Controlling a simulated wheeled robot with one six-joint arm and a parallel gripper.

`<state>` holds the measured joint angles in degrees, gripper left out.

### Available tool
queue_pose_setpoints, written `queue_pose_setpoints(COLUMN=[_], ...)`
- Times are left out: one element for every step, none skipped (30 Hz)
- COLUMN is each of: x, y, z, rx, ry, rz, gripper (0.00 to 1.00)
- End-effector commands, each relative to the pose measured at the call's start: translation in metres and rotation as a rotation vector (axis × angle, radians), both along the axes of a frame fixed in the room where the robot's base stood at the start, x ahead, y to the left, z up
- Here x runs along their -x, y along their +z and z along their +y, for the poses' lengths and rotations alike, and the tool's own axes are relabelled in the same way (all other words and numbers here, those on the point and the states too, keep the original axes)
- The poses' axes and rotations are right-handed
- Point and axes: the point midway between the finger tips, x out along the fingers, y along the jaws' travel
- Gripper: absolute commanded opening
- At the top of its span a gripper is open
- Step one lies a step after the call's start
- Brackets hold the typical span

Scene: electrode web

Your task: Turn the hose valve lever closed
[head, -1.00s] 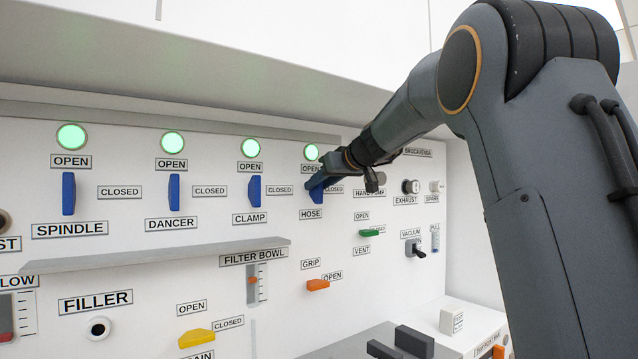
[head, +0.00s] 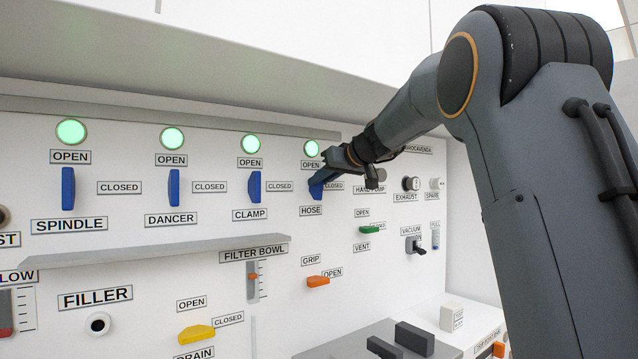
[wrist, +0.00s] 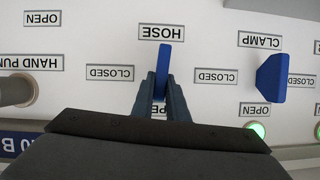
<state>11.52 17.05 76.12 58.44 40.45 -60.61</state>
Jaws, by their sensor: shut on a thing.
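The blue hose valve lever (head: 316,191) is on the white panel above the HOSE label (head: 311,210), partly hidden by my gripper (head: 327,172). In the wrist view, which is upside down, the lever (wrist: 163,62) stands close to upright. My gripper (wrist: 160,92) has one finger on each side of it and is shut on it. The lever's own CLOSED label (head: 334,185) is just right of it in the head view. The OPEN label (head: 311,164) is above the lever and partly covered by my fingers in the wrist view. The hose light (head: 311,148) glows green.
The blue clamp lever (head: 254,186) is the nearest neighbour, on the left. Dancer (head: 174,188) and spindle (head: 68,189) levers stand farther left. Exhaust knob (head: 411,184) and green vent lever (head: 369,230) are to the right. A grey ledge (head: 160,252) juts out below.

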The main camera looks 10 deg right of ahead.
Motion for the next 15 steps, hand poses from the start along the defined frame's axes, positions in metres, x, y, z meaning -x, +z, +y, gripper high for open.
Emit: queue_pose_setpoints(x=[-0.0012,-0.0014,-0.0018,-0.002,-0.0023,-0.0026,-0.0027,-0.0029,-0.0032,-0.0035,-0.0036,-0.004,-0.0041,-0.0043,-0.0044], y=[-0.0012,-0.0017,-0.0023,-0.0025,-0.0026,-0.003,-0.0032,-0.0031,-0.0031,-0.0036,-0.0042,-0.0044,-0.0046,-0.0044,-0.0048], z=[-0.0014,-0.0017,-0.0026,-0.0032,-0.0039,-0.0046,-0.005,-0.0053,-0.0057,-0.0065,-0.0071,-0.008,-0.0082,-0.0086,-0.0089], rx=[-0.028,-0.048,-0.076,-0.098,-0.123,-0.156,-0.18,-0.207,-0.243,-0.269,-0.295,-0.331,-0.356,-0.383,-0.419], ry=[0.0,0.0,0.0,-0.001,-0.001,-0.001,-0.001,-0.001,-0.001,-0.001,-0.001,-0.002,0.0,-0.001,0.0], rz=[0.009,0.019,0.032,0.041,0.051,0.064,0.076,0.086,0.101,0.112,0.124,0.138,0.15,0.16,0.175], gripper=[0.0,0.0,0.0,0.0,0.0,0.0,0.0,0.0,0.0,0.0,0.0,0.0,0.0,0.0,0.0])
